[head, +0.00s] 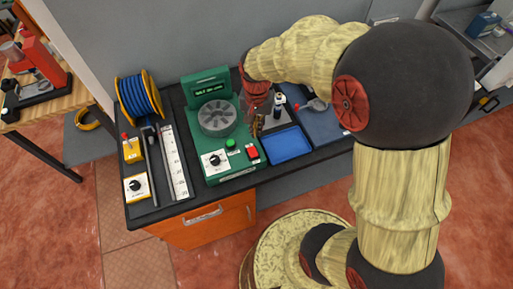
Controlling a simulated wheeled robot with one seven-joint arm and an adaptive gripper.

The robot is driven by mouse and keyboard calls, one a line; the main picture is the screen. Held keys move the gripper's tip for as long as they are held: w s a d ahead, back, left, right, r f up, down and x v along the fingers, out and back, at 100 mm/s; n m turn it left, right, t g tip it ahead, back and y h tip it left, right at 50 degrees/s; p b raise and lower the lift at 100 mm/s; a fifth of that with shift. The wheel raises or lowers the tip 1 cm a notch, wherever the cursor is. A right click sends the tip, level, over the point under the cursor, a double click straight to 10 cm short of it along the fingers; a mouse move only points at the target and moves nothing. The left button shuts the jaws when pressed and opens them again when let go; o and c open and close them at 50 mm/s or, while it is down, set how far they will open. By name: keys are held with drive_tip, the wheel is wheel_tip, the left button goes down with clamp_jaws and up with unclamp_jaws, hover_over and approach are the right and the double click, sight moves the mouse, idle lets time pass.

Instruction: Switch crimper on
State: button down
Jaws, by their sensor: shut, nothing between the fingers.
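A green bench machine, which looks like the crimper (213,173), stands on the dark worktop. It has a small lit display (208,91) at its back and a round grey slotted head (217,117). On its front are a white dial plate with a black knob (214,160), a green button (230,143) and a red switch (252,153). The switch position is too small to read. My gripper (257,127) is shut and empty, pointing down just right of the grey head, above and behind the red switch. It appears apart from the switch.
Left of the machine are a blue hose spool (138,97), a white ruled strip (174,162), a yellow box with a red lever (131,150) and a yellow box with a dial (136,187). A blue tray (287,145) and a small bottle (279,104) are close on the right.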

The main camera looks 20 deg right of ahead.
sight(257, 155)
drive_tip(key=m, duration=1.1)
drive_tip(key=shift+f, duration=0.1)
wheel_tip(257, 155, down, 14)
drive_tip(key=shift+f+b, duration=0.1)
drive_tip(key=shift+b, duration=0.5)
drive_tip(key=shift+s+f, duration=0.25)
drive_tip(key=shift+f, duration=0.15)
drive_tip(key=shift+w+r, duration=0.1)
drive_tip(key=shift+w, duration=0.05)
